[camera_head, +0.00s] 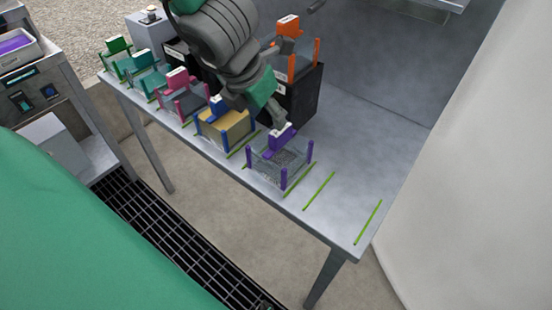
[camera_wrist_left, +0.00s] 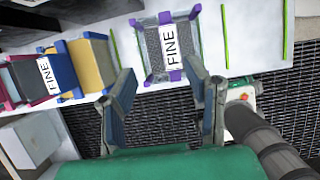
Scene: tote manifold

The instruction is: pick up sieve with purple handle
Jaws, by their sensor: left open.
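The sieve with the purple handle (camera_head: 281,137) stands on the metal table, with purple corner posts and a grey mesh. My left gripper (camera_head: 273,117) is just above and behind the handle in the head view. In the left wrist view the left gripper's two fingers (camera_wrist_left: 160,82) are spread apart and empty, with the sieve beyond the fingertips. I cannot tell the exact gap between fingers and handle. My right gripper is not in view.
A blue-handled sieve with a tan body (camera_head: 226,128) stands left of the purple one. Pink (camera_head: 184,98) and green (camera_head: 146,73) ones follow. An orange-handled sieve (camera_head: 291,55) sits on a black box (camera_head: 301,98) behind. The table's right part (camera_head: 345,170) is clear between green strips.

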